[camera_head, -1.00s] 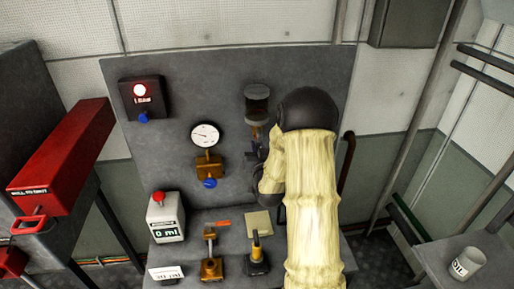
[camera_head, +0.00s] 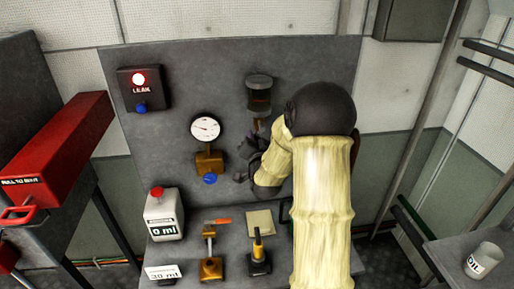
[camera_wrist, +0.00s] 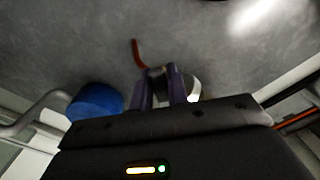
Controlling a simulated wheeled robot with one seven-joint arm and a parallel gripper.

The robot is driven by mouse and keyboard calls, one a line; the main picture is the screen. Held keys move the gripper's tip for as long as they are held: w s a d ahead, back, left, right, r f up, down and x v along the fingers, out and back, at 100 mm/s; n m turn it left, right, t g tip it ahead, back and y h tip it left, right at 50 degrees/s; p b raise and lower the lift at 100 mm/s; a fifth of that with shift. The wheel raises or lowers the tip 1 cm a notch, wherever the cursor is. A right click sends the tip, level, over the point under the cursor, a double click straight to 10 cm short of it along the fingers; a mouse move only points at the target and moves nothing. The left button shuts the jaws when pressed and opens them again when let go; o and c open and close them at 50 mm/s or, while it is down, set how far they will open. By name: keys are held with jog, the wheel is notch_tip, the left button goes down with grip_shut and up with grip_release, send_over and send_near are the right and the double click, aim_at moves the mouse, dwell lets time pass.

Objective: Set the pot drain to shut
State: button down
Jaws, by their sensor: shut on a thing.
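The pot (camera_head: 259,95) is a dark, clear-walled cup fixed to the grey panel, with a brownish fitting just below it. My gripper (camera_head: 250,143) is under the pot, in front of the panel, partly covered by my cream-sleeved arm. In the wrist view my gripper's fingers (camera_wrist: 166,85) are close together. They are shut on a small part that I take for the pot drain's handle, mostly hidden between them. A red curved piece (camera_wrist: 138,53) sticks out beside the fingertips. Which way the drain is set cannot be read.
A gauge (camera_head: 206,128) with a blue knob (camera_head: 209,179) is left of my gripper. A lit leak box (camera_head: 140,90) is at upper left. A white bottle (camera_head: 164,215) and two valves (camera_head: 210,265) (camera_head: 259,258) are on the bench below. A red box (camera_head: 60,150) stands far left.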

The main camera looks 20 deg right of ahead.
jog(key=m+b, duration=0.1)
jog(key=m, duration=0.1)
jog(key=m+b, duration=0.1)
jog(key=b, duration=0.1)
jog(key=a+r+m+b, duration=0.1)
jog(key=m, duration=0.1)
jog(key=shift+w+a+r+m+b, duration=0.1)
jog(key=shift+w+m+b, duration=0.05)
jog(key=shift+m+b, duration=0.2)
jog(key=shift+a+r+m+b, duration=0.1)
jog(key=shift+r+m+b, duration=0.15)
jog(key=shift+m+b, duration=0.3)
jog(key=shift+a+r+m+b, duration=0.1)
jog(key=shift+r+m+b, duration=0.2)
jog(key=shift+m, duration=0.4)
jog(key=shift+w+r+m+b, duration=0.1)
jog(key=shift+r+m+b, duration=0.25)
jog(key=shift+m, duration=0.3)
jog(key=shift+r+m+b, duration=0.15)
jog(key=shift+m+b, duration=0.3)
jog(key=shift+m, duration=0.2)
jog(key=c, duration=1.4)
grip_release()
jog(key=shift+r, duration=0.1)
jog(key=shift+o, duration=0.2)
jog(key=shift+a, duration=0.1)
jog(key=b+v, duration=0.3)
jog(key=v, duration=1.4)
jog(key=shift+s+b, duration=0.25)
jog(key=shift+b, duration=0.05)
